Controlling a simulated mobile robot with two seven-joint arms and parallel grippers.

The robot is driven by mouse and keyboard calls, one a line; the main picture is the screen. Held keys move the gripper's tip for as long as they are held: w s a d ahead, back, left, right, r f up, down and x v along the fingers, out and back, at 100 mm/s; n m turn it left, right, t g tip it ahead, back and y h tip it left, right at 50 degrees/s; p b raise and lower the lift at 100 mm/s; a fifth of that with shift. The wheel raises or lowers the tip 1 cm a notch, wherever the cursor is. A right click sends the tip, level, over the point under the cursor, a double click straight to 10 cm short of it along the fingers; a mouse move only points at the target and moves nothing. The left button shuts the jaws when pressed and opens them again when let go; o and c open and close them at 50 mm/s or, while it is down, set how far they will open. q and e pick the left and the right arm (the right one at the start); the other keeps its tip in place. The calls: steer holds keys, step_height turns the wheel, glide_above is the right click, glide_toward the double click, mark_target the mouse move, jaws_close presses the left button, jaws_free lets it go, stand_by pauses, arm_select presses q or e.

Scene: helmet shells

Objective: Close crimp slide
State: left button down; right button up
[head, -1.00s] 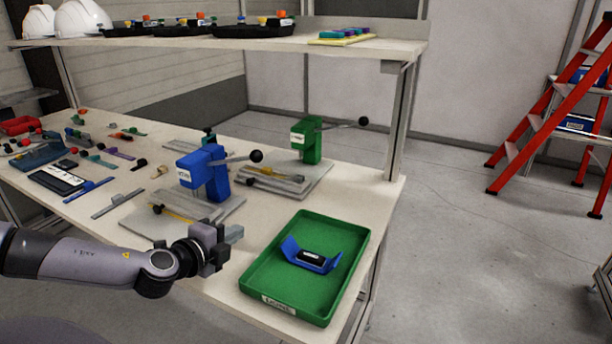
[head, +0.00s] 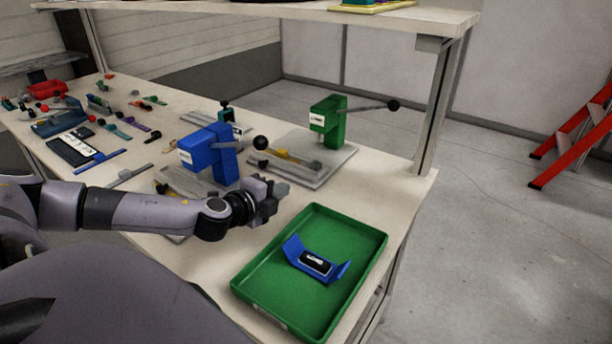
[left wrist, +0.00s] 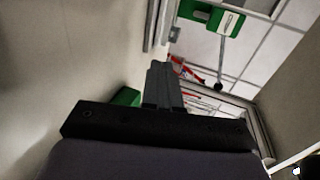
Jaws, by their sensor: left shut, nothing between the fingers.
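A blue crimp press (head: 213,155) with a black-knobbed lever stands on a grey plate on the bench; my arm hides part of its base. A green crimp press (head: 328,120) stands behind it to the right. Its plate (head: 320,176) carries a slide with a yellow part (head: 288,156). My left gripper (head: 279,189) is shut and empty, to the right of the blue press's base and in front of the green press's plate. In the left wrist view the shut fingers (left wrist: 163,85) point toward the green press (left wrist: 200,13). My right gripper is not in view.
A green tray (head: 262,245) holding a blue bracket-like part (head: 316,262) lies at the front right of the bench, near my gripper. Small parts lie at the left, around a dark tray-like board (head: 70,152). A shelf post (head: 432,110) rises at the right edge.

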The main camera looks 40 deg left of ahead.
arm_select(q)
steer(key=p, duration=0.1)
glide_toward(316, 165)
steer(key=w+f, duration=0.3)
steer(key=shift+w+a+f, duration=0.2)
steer(key=shift+a+f, duration=0.05)
steer(key=shift+w+f, duration=0.1)
steer(key=shift+w, duration=0.65)
steer(key=shift+w+a, duration=0.2)
steer(key=shift+w, duration=0.3)
steer(key=w, duration=0.6)
steer(key=shift+w+a, duration=0.1)
steer(key=shift+a, duration=0.2)
steer(key=shift+w, duration=0.95)
steer(key=shift+a, duration=0.1)
